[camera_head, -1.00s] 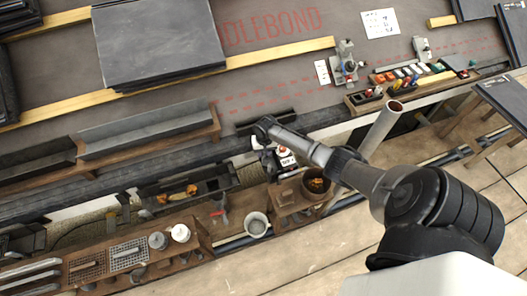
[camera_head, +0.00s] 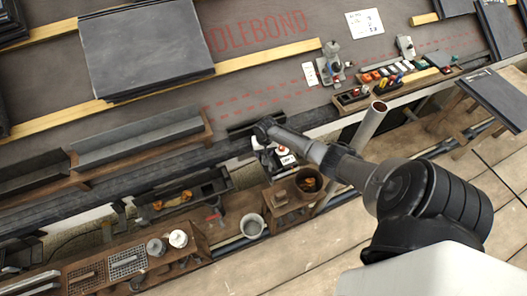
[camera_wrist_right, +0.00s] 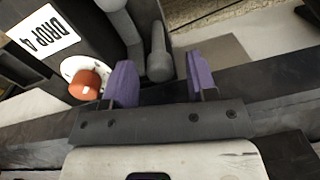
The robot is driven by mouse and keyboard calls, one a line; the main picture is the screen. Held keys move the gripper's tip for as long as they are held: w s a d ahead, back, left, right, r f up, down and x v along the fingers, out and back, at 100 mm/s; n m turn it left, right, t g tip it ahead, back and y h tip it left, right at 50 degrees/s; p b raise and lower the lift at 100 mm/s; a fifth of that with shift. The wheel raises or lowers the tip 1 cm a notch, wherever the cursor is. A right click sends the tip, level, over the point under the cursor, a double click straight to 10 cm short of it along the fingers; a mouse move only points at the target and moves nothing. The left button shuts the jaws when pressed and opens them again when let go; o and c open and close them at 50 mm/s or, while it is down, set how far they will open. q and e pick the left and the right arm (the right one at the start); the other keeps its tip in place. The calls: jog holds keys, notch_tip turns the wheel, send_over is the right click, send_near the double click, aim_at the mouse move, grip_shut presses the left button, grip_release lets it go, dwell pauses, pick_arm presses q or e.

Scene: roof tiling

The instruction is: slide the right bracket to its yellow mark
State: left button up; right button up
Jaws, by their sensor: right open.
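My right arm comes in from the right in the head view, and its right gripper (camera_head: 264,141) is small and mostly hidden there at the roof's lower edge. In the right wrist view the two purple fingers of the right gripper (camera_wrist_right: 160,80) are apart with nothing held between them. A dark grey rounded part lies beyond the finger gap. I cannot tell which thing is the right bracket. Two grey metal fixtures stand on the roof, one near the middle (camera_head: 333,62) and one farther right (camera_head: 405,46). No yellow mark can be made out. My left gripper is not in view.
An orange button (camera_wrist_right: 85,85) on a white disc sits beside a "DROP 4" label (camera_wrist_right: 43,32), close to the fingers. A tool tray (camera_head: 370,92), a slanted pipe (camera_head: 370,122) and a bucket (camera_head: 252,226) are around the arm. Slates (camera_head: 150,50) lie at upper left.

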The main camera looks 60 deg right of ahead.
notch_tip(320, 180, up, 14)
jog(key=p, duration=0.8)
jog(key=shift+s+d, duration=0.2)
jog(key=shift+s, duration=0.05)
jog(key=shift+f, duration=0.15)
